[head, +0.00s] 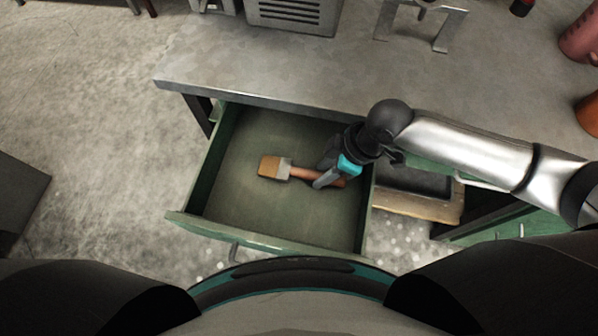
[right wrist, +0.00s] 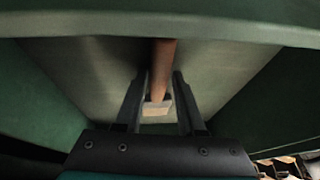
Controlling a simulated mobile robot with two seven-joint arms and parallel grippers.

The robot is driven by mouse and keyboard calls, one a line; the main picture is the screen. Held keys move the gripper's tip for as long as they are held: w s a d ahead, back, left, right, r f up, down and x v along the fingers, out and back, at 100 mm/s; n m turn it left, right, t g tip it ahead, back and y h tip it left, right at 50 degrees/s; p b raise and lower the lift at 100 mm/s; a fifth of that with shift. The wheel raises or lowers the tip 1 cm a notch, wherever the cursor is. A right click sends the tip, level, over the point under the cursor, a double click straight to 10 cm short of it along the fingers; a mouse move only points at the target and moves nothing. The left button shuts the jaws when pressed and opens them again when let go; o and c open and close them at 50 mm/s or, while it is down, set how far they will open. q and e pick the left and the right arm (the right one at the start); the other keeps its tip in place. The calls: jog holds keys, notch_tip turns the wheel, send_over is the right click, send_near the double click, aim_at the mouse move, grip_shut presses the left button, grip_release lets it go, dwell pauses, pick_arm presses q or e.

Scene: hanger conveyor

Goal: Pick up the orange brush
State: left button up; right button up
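The orange brush (head: 303,173) lies in the open green drawer, its tan bristle head to the left and its handle to the right. My right gripper (head: 325,182) is down in the drawer at the handle and hides part of it. In the right wrist view, my right gripper (right wrist: 159,76) is open, with its two fingers apart on either side of the brush (right wrist: 162,66). Gaps show between the fingers and the brush. Whether the fingertips reach down past the handle is unclear. My left gripper is not in view.
The drawer (head: 240,205) has green walls and a front handle (head: 234,252); its floor around the brush is clear. The grey worktop (head: 270,65) overhangs its back. A grey vented box (head: 293,15) and a metal bracket (head: 441,36) stand on the worktop.

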jog(key=shift+a+f, duration=0.1)
jog(key=shift+f, duration=0.15)
jog(key=shift+f, duration=0.1)
grip_shut()
dwell(0.4)
